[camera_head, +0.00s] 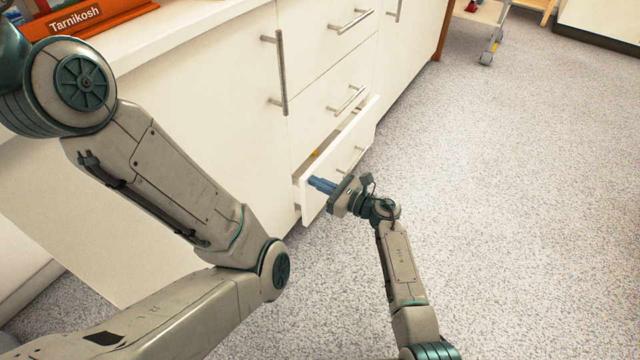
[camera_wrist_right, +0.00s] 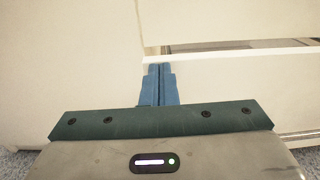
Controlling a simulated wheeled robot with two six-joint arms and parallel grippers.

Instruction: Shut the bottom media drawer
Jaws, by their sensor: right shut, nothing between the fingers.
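The bottom drawer (camera_head: 338,160) of the white cabinet stands partly pulled out, with a dark gap above its front. It has a metal bar handle (camera_head: 350,161). My right gripper (camera_head: 318,184) is shut and empty, its blue fingers at the left part of the drawer front. In the right wrist view the closed blue fingers (camera_wrist_right: 157,84) point at the drawer front (camera_wrist_right: 230,80) near its left end; whether they touch it I cannot tell. My left arm crosses the left of the head view, but its gripper is out of view.
Closed drawers (camera_head: 335,95) with bar handles sit above, and a cabinet door with a vertical handle (camera_head: 282,75) is to the left. An orange name sign (camera_head: 75,22) stands on the counter. The speckled floor (camera_head: 510,180) at right is clear. A wheeled cart (camera_head: 490,45) stands far back.

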